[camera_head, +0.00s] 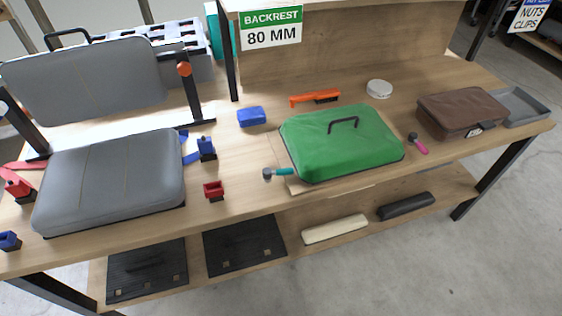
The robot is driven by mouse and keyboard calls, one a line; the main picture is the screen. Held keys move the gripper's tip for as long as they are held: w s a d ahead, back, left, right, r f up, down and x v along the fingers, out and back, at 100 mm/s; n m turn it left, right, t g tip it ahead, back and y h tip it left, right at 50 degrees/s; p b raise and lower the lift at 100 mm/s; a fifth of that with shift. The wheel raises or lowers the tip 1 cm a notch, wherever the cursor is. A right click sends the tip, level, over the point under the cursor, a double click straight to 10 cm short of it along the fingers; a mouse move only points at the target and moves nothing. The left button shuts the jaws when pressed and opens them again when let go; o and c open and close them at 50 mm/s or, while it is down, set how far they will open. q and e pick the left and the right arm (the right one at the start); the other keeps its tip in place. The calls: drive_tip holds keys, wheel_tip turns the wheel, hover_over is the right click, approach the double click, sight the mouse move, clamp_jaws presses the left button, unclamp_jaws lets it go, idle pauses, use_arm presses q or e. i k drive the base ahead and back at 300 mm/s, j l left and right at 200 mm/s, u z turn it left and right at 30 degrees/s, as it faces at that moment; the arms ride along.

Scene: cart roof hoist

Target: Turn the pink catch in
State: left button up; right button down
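The pink catch (420,147) is just right of the green padded cover (340,146) on the workbench. Its dark round end is nearer the back, and its pink arm points toward the front right, away from the cover. A teal catch (285,171) is at the cover's front left corner, with its teal arm toward the cover and its grey end away from it. The cover lies flat and has a black handle (343,121) on top. Neither of my grippers is in view.
A brown case (462,112) and a grey tray (522,105) stand right of the pink catch. An orange brush (314,98), a white round tin (379,89) and a blue block (251,117) lie behind the cover. A grey seat (112,178) fills the left.

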sight(419, 144)
drive_tip(key=i+l+z, duration=0.15)
drive_tip(key=l, duration=0.25)
drive_tip(key=l+z, duration=0.1)
drive_tip(key=l, duration=0.3)
drive_tip(key=i+l+z, duration=0.15)
drive_tip(key=l, duration=0.2)
drive_tip(key=i+l+z, duration=0.15)
drive_tip(key=l, duration=0.2)
drive_tip(key=i, duration=0.05)
